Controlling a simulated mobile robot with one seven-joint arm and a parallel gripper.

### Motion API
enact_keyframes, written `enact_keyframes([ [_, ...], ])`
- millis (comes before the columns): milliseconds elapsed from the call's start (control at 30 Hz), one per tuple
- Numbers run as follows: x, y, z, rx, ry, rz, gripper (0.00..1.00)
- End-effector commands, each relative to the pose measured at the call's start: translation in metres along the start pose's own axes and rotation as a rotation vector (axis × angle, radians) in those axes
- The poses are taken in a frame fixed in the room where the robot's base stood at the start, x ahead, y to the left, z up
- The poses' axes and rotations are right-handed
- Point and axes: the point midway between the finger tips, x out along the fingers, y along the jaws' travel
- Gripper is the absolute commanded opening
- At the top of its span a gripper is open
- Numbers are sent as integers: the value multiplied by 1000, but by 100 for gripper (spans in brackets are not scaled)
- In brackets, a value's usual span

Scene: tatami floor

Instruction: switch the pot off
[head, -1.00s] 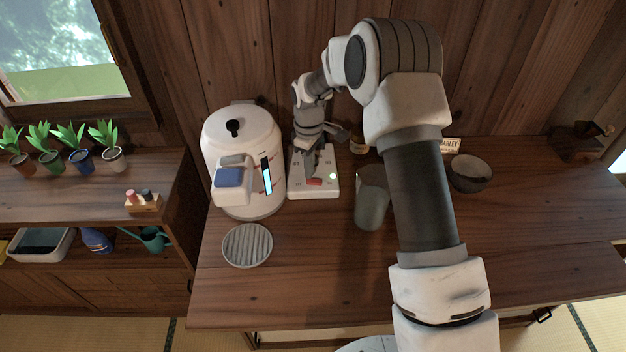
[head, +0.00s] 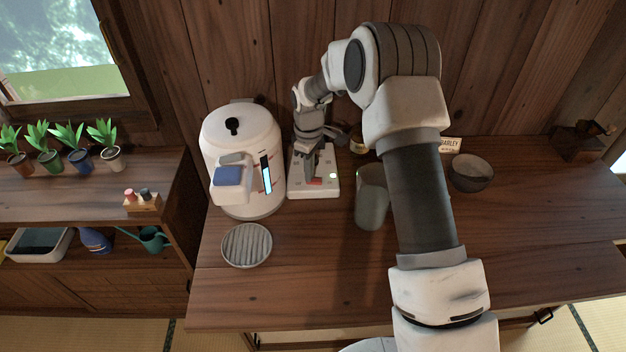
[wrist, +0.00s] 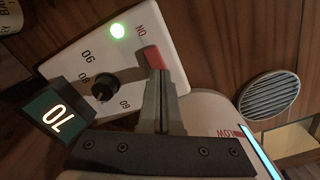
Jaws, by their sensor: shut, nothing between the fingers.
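The white electric pot (head: 243,165) stands upright at the left of the table, with a blue button and a lit blue level strip. The white control panel (head: 327,184) lies beside it on the right. In the wrist view the panel (wrist: 75,57) has a lit green lamp, a black dial, and a red switch (wrist: 154,57) by the word ON. A dark display reads 70 (wrist: 58,115). My gripper (head: 309,179) is shut and empty, its tips at the red switch. In the wrist view the fingertips (wrist: 155,76) overlap the switch's lower edge; contact cannot be told.
A grey-green cup (head: 371,197) stands right of the panel, under my arm. A round slatted drip tray (head: 246,246) lies in front of the pot. The front of the table is clear.

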Motion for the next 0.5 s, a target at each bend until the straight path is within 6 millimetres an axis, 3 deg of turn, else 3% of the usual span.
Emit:
enact_keyframes([
  [500,5,0,1,0,-2,-2,0],
])
